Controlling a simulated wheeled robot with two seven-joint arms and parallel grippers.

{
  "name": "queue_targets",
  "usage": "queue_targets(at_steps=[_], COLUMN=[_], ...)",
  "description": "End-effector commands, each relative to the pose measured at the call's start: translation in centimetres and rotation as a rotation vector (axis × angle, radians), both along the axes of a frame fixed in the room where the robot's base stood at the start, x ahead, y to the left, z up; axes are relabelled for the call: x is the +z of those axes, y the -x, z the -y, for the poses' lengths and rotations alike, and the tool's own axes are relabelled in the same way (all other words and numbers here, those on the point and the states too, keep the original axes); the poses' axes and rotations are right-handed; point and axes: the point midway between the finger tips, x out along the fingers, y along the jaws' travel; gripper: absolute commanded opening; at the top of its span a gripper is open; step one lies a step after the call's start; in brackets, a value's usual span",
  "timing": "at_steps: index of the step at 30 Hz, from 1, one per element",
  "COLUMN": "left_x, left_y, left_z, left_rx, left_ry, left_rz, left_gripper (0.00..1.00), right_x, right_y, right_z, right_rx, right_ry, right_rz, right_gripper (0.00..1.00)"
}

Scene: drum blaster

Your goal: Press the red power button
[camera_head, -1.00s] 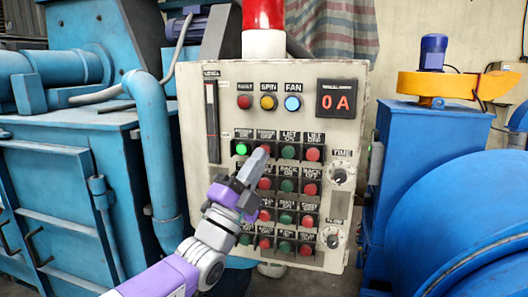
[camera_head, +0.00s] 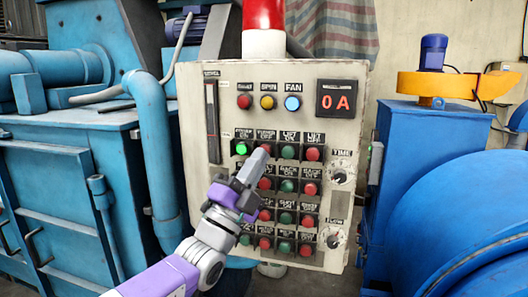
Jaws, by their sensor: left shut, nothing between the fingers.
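The control panel (camera_head: 345,115) stands upright in the middle of the head view, with rows of green and red buttons. In the top row, a lit green button (camera_head: 241,148) sits at the left. The red power button in the second column of that row is hidden behind my left gripper (camera_head: 261,152). The gripper is shut and empty. Its tips overlap that button's place, below the second label (camera_head: 266,134). I cannot tell whether they touch it. My right gripper is not in view.
Other buttons sit close by, such as the green (camera_head: 287,151) and red (camera_head: 313,154) ones at the right. Knobs (camera_head: 339,176) line the panel's right edge. Blue machines (camera_head: 60,170) stand on both sides.

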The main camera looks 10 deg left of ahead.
Motion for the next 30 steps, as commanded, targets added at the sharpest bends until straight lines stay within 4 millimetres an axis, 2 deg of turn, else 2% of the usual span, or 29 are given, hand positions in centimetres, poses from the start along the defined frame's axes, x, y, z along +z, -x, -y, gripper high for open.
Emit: queue_targets(at_steps=[8,30], left_x=[-0.1,0.0], left_y=[-0.8,-1.3], left_z=[0.0,0.1], left_rx=[-0.001,-0.001], left_ry=[0.001,0.001], left_rz=[0.0,0.0], left_gripper=[0.0,0.0], right_x=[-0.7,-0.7], right_y=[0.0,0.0], right_z=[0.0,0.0], right_rx=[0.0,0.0], right_ry=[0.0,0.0], right_rz=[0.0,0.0], right_gripper=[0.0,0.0])
